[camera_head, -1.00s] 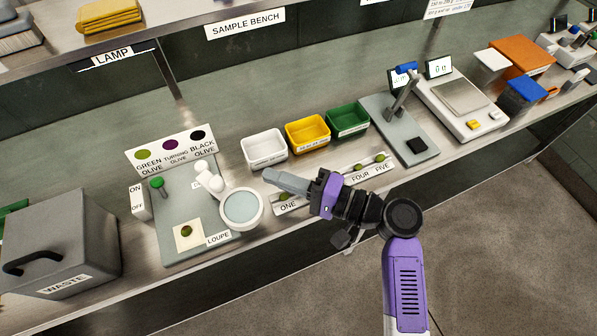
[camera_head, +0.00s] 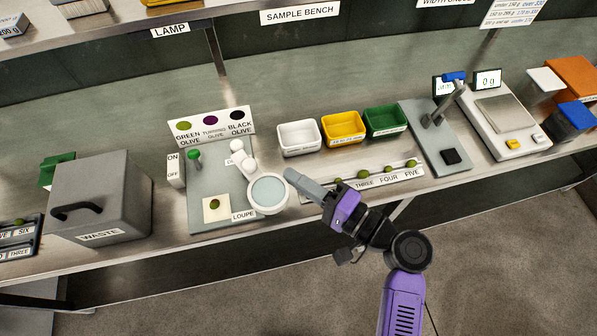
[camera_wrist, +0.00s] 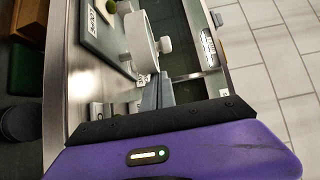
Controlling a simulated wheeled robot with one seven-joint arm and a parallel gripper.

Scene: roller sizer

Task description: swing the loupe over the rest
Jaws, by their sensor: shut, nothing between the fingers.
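The loupe (camera_head: 269,192) is a round pale lens in a white ring on a white jointed arm (camera_head: 243,160), above the grey board. The rest (camera_head: 217,208) is a cream square pad with a green olive (camera_head: 214,204) on it, left of the lens. The lens is beside the pad, not over it. My gripper (camera_head: 289,174) is shut and empty, its tips close to the right side of the lens ring; I cannot tell if they touch. The wrist view shows the loupe's white ring (camera_wrist: 140,40) just beyond my fingers (camera_wrist: 157,92).
A green knob (camera_head: 195,155) stands at the board's left. A grey waste bin (camera_head: 100,200) is further left. White, yellow and green trays (camera_head: 343,127) stand behind a numbered olive rack (camera_head: 390,179) at right. A scale (camera_head: 505,112) is beyond.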

